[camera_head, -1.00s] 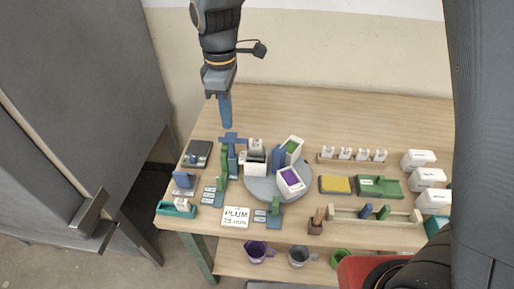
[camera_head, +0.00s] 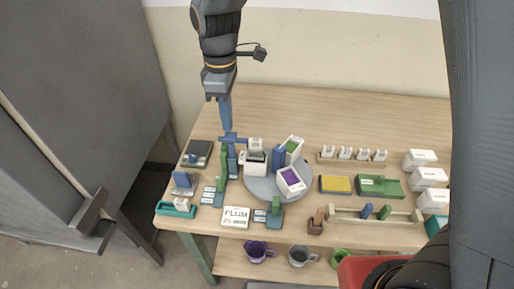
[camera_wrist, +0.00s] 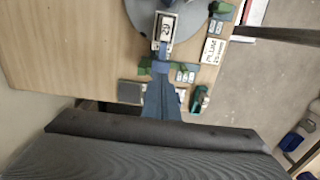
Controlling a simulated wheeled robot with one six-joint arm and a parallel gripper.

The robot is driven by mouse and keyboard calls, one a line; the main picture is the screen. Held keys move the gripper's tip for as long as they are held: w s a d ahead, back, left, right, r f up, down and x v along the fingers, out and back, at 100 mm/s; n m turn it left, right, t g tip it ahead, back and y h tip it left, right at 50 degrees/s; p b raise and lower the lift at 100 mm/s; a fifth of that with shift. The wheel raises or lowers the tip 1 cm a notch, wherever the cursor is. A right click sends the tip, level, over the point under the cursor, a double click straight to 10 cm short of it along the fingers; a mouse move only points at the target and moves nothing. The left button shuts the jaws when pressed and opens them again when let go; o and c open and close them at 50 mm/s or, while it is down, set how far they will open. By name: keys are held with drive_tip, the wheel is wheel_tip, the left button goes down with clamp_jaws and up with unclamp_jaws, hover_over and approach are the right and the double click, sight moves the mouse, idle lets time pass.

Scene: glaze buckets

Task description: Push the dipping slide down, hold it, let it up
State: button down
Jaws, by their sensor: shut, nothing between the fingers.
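The dipping slide is a blue cross-shaped piece (camera_head: 233,139) on an upright post at the left of the table. Its arm reaches right toward a white bucket (camera_head: 254,163) on the grey round turntable (camera_head: 262,188). My gripper (camera_head: 228,127) points straight down with its blue fingers shut and empty. The fingertips are at the top of the slide; whether they touch it is hard to tell. In the wrist view the shut fingers (camera_wrist: 161,95) reach toward the slide and cover part of it, with the white bucket (camera_wrist: 165,30) just beyond.
Two more buckets, with green (camera_head: 293,146) and purple (camera_head: 290,180) glaze, stand on the turntable. A PLUM sign (camera_head: 235,217) lies in front. A yellow pad (camera_head: 335,185) and green tray (camera_head: 379,186) are to the right.

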sight(229, 135)
drive_tip(key=shift+f+b, duration=1.5)
drive_tip(key=shift+f, duration=2.55)
drive_tip(key=shift+r, duration=0.1)
idle(0.6)
drive_tip(key=shift+r+p, duration=4)
drive_tip(key=shift+r, duration=1.25)
